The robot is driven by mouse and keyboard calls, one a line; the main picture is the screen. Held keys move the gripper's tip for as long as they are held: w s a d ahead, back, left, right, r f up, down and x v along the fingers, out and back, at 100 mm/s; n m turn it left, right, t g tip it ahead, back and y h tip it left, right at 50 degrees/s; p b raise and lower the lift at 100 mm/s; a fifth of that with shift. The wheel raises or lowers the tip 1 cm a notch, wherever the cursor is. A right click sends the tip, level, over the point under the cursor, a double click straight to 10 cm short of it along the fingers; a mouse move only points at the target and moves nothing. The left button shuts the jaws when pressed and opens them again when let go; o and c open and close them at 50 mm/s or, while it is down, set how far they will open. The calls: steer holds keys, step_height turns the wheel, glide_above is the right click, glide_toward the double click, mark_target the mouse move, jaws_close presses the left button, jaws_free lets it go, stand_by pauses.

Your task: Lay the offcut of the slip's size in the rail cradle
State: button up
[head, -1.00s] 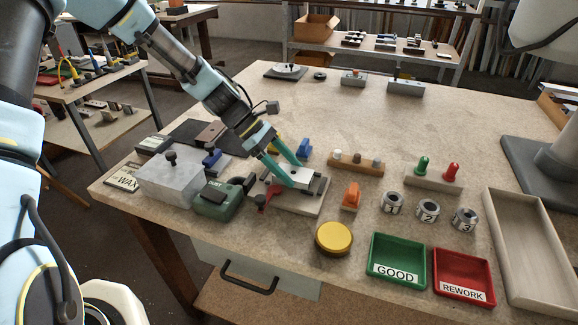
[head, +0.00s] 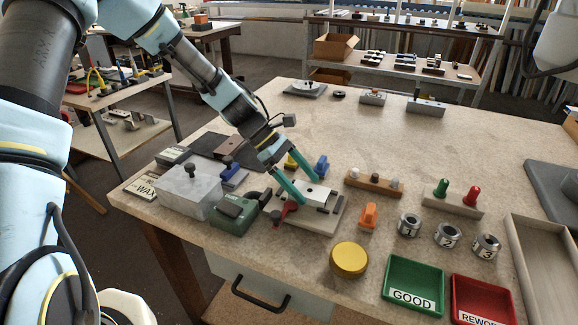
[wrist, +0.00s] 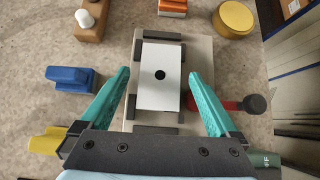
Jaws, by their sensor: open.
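A white rectangular block (wrist: 160,92) with a black dot on top lies on a beige base plate (wrist: 201,48) between dark blocks. The same block (head: 317,192) and base plate (head: 319,224) show in the head view. A red lever (wrist: 226,104) sits at the plate's right side in the wrist view. My gripper (wrist: 159,74) is open, with one teal finger on each side of the block and gaps showing. In the head view my gripper (head: 309,191) is low over the plate. I cannot tell for certain which piece is the offcut or which holder is the rail cradle.
A blue piece (wrist: 72,79) and a yellow piece (wrist: 47,141) stand left of the plate in the wrist view. A green device (head: 236,214), an orange piece (head: 368,216) and a yellow disc (head: 349,258) are close by.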

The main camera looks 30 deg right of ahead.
steer(key=b+v, duration=0.2)
steer(key=v, duration=0.9)
steer(key=shift+b, duration=0.35)
